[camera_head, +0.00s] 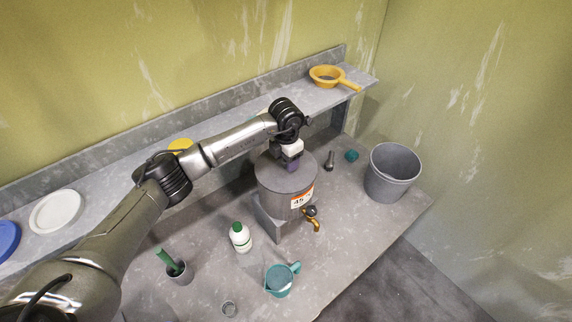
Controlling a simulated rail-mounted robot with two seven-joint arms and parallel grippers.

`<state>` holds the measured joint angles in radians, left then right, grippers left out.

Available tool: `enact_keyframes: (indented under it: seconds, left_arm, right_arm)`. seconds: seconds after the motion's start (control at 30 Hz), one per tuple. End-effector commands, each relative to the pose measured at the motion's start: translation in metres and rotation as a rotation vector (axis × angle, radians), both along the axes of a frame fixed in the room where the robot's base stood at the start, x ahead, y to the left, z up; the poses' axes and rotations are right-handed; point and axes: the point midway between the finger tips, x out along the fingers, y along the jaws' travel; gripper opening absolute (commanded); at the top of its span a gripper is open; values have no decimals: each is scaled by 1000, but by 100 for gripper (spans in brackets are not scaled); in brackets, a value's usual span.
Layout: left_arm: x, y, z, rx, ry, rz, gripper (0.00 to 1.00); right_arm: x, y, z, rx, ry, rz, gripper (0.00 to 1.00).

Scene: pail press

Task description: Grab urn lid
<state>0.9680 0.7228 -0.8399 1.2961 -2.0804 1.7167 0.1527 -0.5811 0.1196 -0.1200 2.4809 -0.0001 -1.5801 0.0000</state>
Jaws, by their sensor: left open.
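The grey urn (278,203) stands on a grey block on the bench, with an orange and white label marked 45 and a brass tap at its front. Its flat grey lid (268,175) sits on top. My left gripper (292,165) is over the lid, pointing down at its middle, at a small purple knob (291,167). The gripper is open, with its fingers at or around the knob; contact is hard to tell. The fingertips are partly hidden by the wrist. My right gripper does not show.
A grey pail (391,171) stands right of the urn. A white bottle (240,238), a teal jug (281,279) and a grey cup (179,272) stand in front. A yellow strainer (331,77) and a white plate (56,210) lie on the back shelf (235,110).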

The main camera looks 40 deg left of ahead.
Motion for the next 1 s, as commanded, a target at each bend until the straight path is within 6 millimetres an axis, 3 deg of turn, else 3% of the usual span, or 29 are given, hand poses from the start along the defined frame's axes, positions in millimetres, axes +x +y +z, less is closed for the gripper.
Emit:
enact_keyframes:
  seconds: [0.4, 0.9, 1.0]
  left_arm:
    - [0, 0, -12, 0, -1, 0, 55]
    - [0, 0, -12, 0, 0, 0, 7]
    - [0, 0, -12, 0, -1, 0, 2]
  right_arm:
    - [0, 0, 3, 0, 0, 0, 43]
    - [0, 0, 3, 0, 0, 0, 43]
    - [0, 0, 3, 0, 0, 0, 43]
